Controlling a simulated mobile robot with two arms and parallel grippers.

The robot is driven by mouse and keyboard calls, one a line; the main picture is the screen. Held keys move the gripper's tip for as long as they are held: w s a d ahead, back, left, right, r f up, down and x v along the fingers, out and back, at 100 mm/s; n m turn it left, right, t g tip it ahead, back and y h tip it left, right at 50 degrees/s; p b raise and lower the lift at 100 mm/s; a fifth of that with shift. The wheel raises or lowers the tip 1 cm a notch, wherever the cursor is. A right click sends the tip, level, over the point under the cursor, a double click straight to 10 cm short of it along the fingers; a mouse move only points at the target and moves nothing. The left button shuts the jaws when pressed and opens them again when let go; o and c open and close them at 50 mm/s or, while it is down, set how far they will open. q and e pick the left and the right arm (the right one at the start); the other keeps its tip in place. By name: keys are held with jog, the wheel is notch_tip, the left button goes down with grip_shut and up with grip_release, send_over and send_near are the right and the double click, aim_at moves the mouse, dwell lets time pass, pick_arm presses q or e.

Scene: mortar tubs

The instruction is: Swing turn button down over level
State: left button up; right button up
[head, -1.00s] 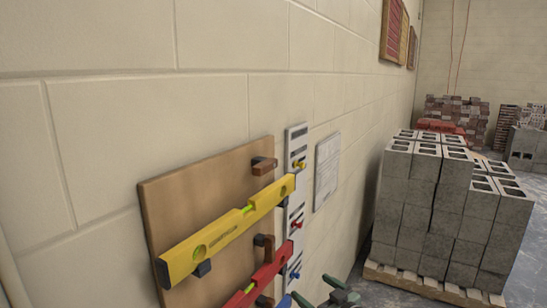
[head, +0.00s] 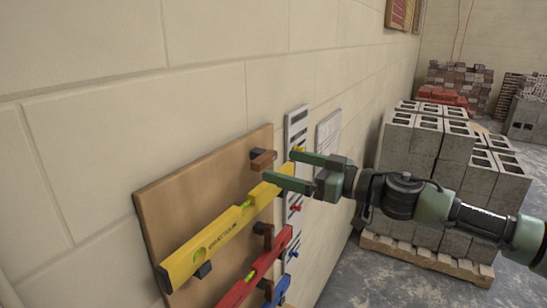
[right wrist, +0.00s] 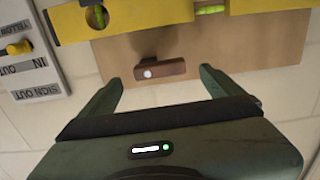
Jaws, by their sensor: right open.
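The yellow level (head: 220,232) lies along the wooden board (head: 165,205) on the wall. A brown turn button (head: 262,160) sits just above its upper edge, lying sideways and clear of the level. In the right wrist view, which is upside down, the turn button (right wrist: 170,70) shows below the yellow level (right wrist: 130,17). My right gripper (head: 280,166) is open near the turn button. In the wrist view its two fingers stand either side of the button, apart from it, with nothing between them gripped. My left gripper is not in view.
A red level (head: 255,276) and a blue level (head: 278,292) hang below. A sign-out strip (head: 296,125) with coloured pegs is right of the board, with a white sheet (head: 328,132) beyond. Concrete blocks (head: 425,150) stand on a pallet at right.

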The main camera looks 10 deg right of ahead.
aim_at(269, 161)
jog(key=p+x, duration=0.1)
jog(key=x, duration=0.3)
jog(key=c, duration=1.4)
jog(key=shift+f, duration=0.1)
jog(key=n, duration=0.3)
jog(key=shift+f, duration=0.2)
jog(key=shift+w+d+f+n, duration=0.1)
jog(key=shift+f+n, duration=0.05)
jog(key=shift+n, duration=0.8)
jog(key=shift+w+f+n, duration=0.1)
jog(key=shift+n, duration=0.85)
